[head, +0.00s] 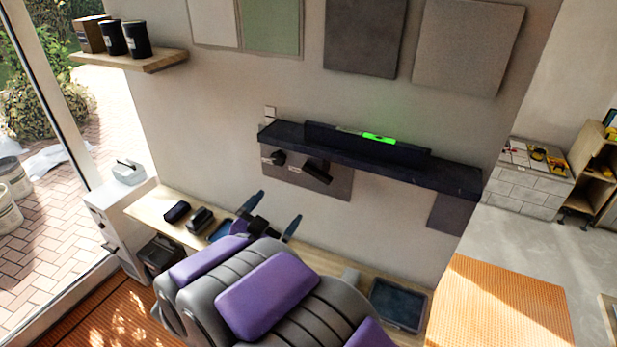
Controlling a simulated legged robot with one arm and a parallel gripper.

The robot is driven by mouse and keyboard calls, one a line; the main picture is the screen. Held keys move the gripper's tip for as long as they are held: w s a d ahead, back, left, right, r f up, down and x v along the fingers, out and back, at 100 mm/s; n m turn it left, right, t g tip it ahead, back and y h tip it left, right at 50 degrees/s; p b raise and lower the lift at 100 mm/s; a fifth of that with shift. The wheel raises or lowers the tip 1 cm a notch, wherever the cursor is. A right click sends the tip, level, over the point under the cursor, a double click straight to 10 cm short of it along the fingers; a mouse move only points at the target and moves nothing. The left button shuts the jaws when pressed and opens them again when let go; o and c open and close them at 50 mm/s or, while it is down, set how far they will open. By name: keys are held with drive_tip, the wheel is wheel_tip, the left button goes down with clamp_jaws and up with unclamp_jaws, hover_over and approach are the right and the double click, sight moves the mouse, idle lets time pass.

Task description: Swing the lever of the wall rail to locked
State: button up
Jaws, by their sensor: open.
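The wall rail (450,178) is a long dark bar fixed across the wall, with a spirit level showing a bright green vial (378,138) on top. Under its left part is a grey plate (337,186) with a dark lever (317,172) and, to its left, a small dark knob (278,158) beside small pale labels. The label text is too small to read. My gripper (270,215) is open and empty, below and left of the lever and apart from it. My purple and grey arm covers part of the bench below.
A wooden bench (152,208) runs along the wall with dark blocks (200,219) and a dark tray (398,304). A wall shelf (140,61) holds dark canisters. An orange surface (500,305) stands at right. The wall between gripper and rail looks clear.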

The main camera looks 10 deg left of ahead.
approach(315, 176)
drive_tip(key=w+d, duration=0.2)
drive_tip(key=d, duration=0.2)
drive_tip(key=w, duration=0.3)
drive_tip(key=shift+w+d+r, duration=0.1)
drive_tip(key=shift+w+r, duration=0.2)
drive_tip(key=shift+w+a+f+p, duration=0.1)
drive_tip(key=shift+w+a+p, duration=0.25)
drive_tip(key=shift+w+a, duration=0.65)
drive_tip(key=shift+a, duration=0.25)
drive_tip(key=shift+w+d+r, duration=0.15)
drive_tip(key=shift+r, duration=0.1)
drive_tip(key=shift+w+d+f, duration=0.25)
drive_tip(key=shift+w+d, duration=0.65)
drive_tip(key=shift+d, duration=0.15)
drive_tip(key=shift+s+a, duration=0.1)
drive_tip(key=shift+a, duration=0.3)
drive_tip(key=c, duration=0.4)
drive_tip(key=shift+d, duration=0.1)
drive_tip(key=c, duration=0.7)
drive_tip(key=shift+f, duration=0.1)
